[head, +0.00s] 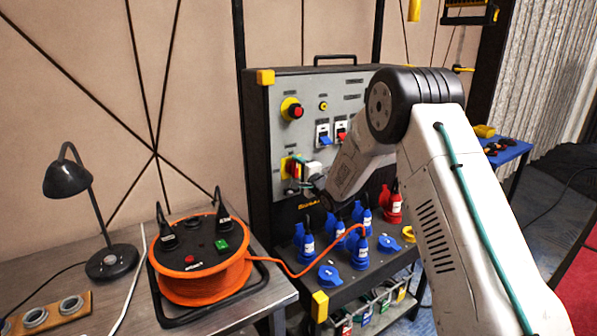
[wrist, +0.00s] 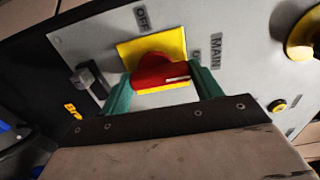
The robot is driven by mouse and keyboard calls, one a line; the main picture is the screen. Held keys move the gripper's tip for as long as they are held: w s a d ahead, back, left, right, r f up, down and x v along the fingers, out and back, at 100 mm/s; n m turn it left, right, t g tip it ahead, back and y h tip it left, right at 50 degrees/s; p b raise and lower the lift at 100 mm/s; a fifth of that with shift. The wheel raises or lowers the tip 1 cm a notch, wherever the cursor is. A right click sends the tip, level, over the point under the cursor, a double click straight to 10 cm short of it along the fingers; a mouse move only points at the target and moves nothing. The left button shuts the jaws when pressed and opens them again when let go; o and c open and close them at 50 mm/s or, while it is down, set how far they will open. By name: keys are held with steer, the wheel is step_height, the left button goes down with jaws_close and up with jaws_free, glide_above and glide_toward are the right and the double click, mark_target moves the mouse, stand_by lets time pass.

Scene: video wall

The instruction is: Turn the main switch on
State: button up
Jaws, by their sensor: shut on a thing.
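The main switch is a red rotary knob (wrist: 152,70) on a yellow plate (wrist: 126,50) in the wrist view. In the head view its yellow plate (head: 284,167) shows at the left of the grey control panel, partly hidden by my gripper. The green fingers of my gripper (wrist: 162,80) are on either side of the knob and shut on it. A white mark on the knob points right in the wrist view. An OFF label (wrist: 141,18) is above the plate and a MAIN label (wrist: 216,50) is to the right. Another small label beside the plate is partly hidden.
A red button on a yellow ring (head: 292,108) and rocker switches (head: 324,135) share the panel. Blue plugs (head: 308,245) and sockets are below. An orange cable reel (head: 205,275) and a black lamp (head: 68,180) stand on the table at left.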

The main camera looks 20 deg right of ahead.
steer(key=shift+d, duration=0.15)
steer(key=o, duration=1)
steer(key=v, duration=0.7)
steer(key=shift+s, duration=0.35)
